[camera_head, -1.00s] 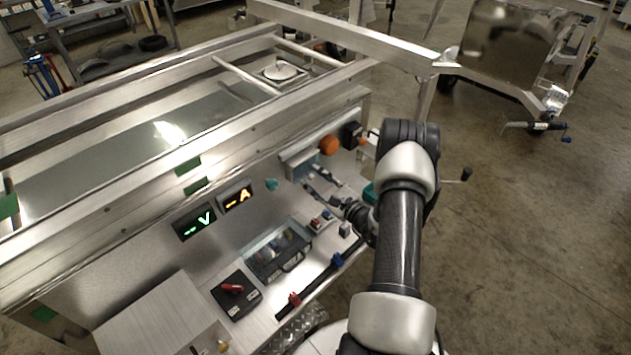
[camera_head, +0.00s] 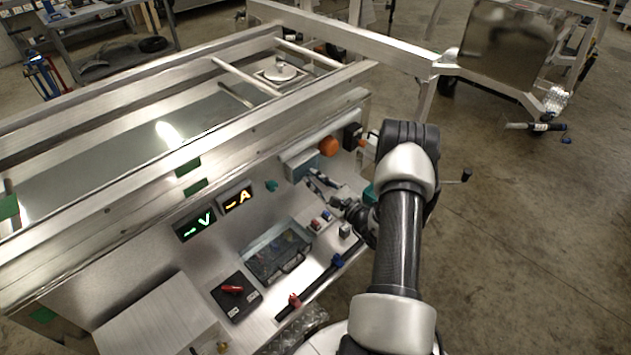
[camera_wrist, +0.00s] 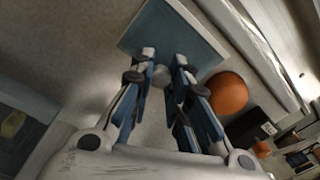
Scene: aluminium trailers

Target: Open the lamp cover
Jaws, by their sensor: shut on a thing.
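The lamp cover looks like a blue-grey rectangular plate (camera_wrist: 172,40) with a small round knob (camera_wrist: 160,75) in the wrist view. In the head view it shows as the teal front of a small metal box (camera_head: 304,167) on the panel, left of the orange dome. My gripper (camera_wrist: 162,72) has its fingertips on both sides of the knob and is shut on it, in front of the plate. In the head view my gripper (camera_head: 318,182) is small and partly hidden by my arm. The inside of the box is hidden.
An orange dome (camera_head: 329,145) and a black box (camera_head: 353,135) sit close right of the cover. Below are small switches (camera_head: 321,220), a clear-lidded case (camera_head: 278,250) and a red rotary switch (camera_head: 232,289). A metal frame rail (camera_head: 250,125) runs above the panel.

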